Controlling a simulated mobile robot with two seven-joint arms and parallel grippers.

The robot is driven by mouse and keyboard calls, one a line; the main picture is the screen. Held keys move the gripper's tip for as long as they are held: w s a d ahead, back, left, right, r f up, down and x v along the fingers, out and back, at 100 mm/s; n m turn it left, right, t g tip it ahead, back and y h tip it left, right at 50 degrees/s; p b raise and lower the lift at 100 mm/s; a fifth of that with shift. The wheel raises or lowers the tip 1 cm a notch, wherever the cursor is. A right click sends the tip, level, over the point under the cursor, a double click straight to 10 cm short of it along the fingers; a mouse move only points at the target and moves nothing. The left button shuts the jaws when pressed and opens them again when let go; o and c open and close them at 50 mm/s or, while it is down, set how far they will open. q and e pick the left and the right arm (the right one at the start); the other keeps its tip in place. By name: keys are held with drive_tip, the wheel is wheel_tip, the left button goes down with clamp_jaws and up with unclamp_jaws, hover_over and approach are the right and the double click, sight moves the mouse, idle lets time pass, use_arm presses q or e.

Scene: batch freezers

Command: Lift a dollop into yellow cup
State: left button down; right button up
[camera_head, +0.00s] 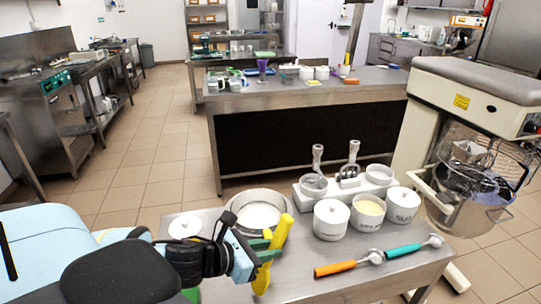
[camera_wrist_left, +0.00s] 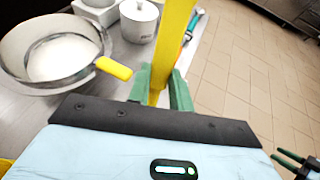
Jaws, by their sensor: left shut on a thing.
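My left gripper (camera_head: 262,246) has green fingers shut on a yellow-handled tool (camera_head: 281,232). In the left wrist view the yellow handle (camera_wrist_left: 173,45) stands between the fingers; its working end is not clearly visible. A metal bowl (camera_head: 232,203) with a white mass (camera_head: 258,215) stands just behind the gripper on the steel table. In the left wrist view a yellow grip (camera_wrist_left: 115,68) points from the bowl's rim (camera_wrist_left: 92,25) toward the fingers. I cannot make out a yellow cup for certain. Dark green-tipped prongs (camera_wrist_left: 293,163), possibly my right gripper, show at the wrist view's lower right edge.
Orange-handled (camera_head: 335,268) and teal-handled (camera_head: 404,250) scoops lie in front. A mixer (camera_head: 480,180) stands at the right. A second counter (camera_head: 310,95) is behind.

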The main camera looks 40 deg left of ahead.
use_arm(q)
drive_tip(key=w+a+r+m+g+h, duration=0.1)
drive_tip(key=w+a+r, duration=0.1)
drive_tip(key=a, duration=0.3)
drive_tip(key=shift+w+a+r+m+g, duration=0.2)
drive_tip(key=shift+r+m+g, duration=0.1)
drive_tip(key=shift+r+m, duration=0.1)
